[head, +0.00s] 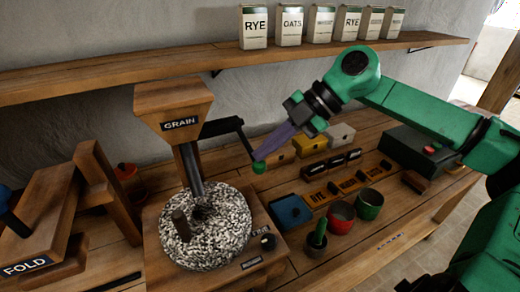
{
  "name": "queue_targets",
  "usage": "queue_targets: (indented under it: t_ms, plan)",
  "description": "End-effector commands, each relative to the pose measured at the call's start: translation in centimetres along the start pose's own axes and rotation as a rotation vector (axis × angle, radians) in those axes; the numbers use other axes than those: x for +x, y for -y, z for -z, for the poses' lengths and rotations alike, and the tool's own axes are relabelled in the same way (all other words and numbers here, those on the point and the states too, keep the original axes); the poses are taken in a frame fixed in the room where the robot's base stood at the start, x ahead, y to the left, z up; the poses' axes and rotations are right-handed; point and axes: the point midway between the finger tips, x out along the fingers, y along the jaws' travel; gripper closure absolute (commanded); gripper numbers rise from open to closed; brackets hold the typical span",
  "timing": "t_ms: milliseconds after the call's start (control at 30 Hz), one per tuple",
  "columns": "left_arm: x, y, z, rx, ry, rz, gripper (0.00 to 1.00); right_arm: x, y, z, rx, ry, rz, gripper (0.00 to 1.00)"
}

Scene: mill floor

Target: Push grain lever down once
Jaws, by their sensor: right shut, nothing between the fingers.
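The wooden hopper (172,104) is labelled GRAIN and stands above a speckled round millstone (205,228). A black lever (226,126) comes out of the hopper's right side, bends, and slopes down to a green knob (259,167) at its end. My right gripper (258,155) is shut and empty, with its purple-grey fingers pointing down and left. Its fingertips are right at the top of the green knob; I cannot tell whether they touch it. My left gripper is not in view.
A shelf (240,52) with labelled cartons runs along the wall. A wooden FOLD device (45,220) stands at the left. Right of the mill are a blue box (291,212), a cactus (318,233), red pot (342,216), green pot (369,204), and a dark box with a red button (429,150).

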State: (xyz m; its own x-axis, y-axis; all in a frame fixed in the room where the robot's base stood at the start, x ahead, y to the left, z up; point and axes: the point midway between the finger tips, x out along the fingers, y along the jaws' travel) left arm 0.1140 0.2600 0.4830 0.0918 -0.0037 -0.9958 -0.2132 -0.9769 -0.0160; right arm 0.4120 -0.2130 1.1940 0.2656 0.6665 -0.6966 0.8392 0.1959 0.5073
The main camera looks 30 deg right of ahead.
Motion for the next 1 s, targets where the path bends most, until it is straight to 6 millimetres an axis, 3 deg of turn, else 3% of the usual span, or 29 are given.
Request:
queue_targets:
  t_ms: [1000]
  plan:
    - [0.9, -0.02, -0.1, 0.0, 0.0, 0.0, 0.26, 0.8, 0.62, -0.55, 0.0, 0.0, 0.002, 1.0]
